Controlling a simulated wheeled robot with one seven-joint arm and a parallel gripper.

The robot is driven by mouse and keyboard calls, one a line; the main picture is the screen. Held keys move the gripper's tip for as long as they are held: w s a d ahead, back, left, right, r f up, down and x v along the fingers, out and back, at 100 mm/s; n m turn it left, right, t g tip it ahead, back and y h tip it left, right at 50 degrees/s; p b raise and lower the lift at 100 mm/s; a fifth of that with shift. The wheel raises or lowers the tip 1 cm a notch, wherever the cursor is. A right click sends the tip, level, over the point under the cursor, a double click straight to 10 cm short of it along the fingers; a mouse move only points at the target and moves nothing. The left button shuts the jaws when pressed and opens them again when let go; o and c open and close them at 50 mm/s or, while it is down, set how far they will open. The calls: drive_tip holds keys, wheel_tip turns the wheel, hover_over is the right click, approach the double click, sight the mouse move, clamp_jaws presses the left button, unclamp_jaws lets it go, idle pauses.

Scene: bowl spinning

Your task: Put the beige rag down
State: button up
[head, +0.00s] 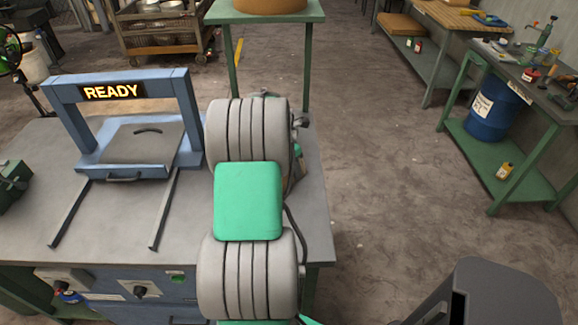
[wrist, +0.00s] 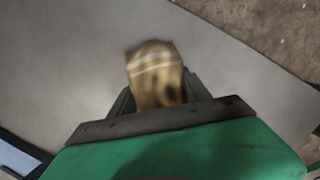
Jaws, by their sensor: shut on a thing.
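The beige rag (wrist: 155,72) shows in the wrist view, with pale stripes and dark stains. My gripper (wrist: 157,88) is shut on it, and the rag sticks out past the fingers. Behind the rag is the grey top of the workbench (wrist: 70,55), and I cannot tell whether the rag touches it. The same grey workbench (head: 40,215) shows there to the left of and under my arm.
A blue frame with a READY sign (head: 112,92) stands on the bench, with two dark rails in front. A dark green object (head: 12,182) sits at the bench's left edge. A green stand (head: 262,16) is behind.

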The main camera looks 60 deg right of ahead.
drive_tip(key=o, duration=1.3)
drive_tip(key=shift+o, duration=0.2)
drive_tip(key=v, duration=1.2)
drive_tip(key=shift+w+a, duration=0.1)
drive_tip(key=w+a+r+m+t, duration=0.1)
drive_tip(key=w+a+m, duration=0.1)
drive_tip(key=w+a, duration=0.45)
drive_tip(key=w+a+r+m+t, duration=0.1)
drive_tip(key=w+a+m, duration=0.15)
drive_tip(key=a, duration=0.75)
drive_tip(key=w+a+r+m+t, duration=0.1)
drive_tip(key=w+a+m, duration=0.1)
drive_tip(key=w+a, duration=0.45)
drive_tip(key=s+a+f+m+y, duration=0.1)
drive_tip(key=s+a+m, duration=0.2)
drive_tip(key=a, duration=0.9)
drive_tip(key=s+a+f+m+t+y, duration=0.1)
drive_tip(key=s+a+f+m, duration=0.1)
drive_tip(key=a, duration=1)
drive_tip(key=shift+s+a+m+y, duration=0.25)
drive_tip(key=shift+s+m+y, duration=0.05)
drive_tip(key=shift+s+m, duration=0.5)
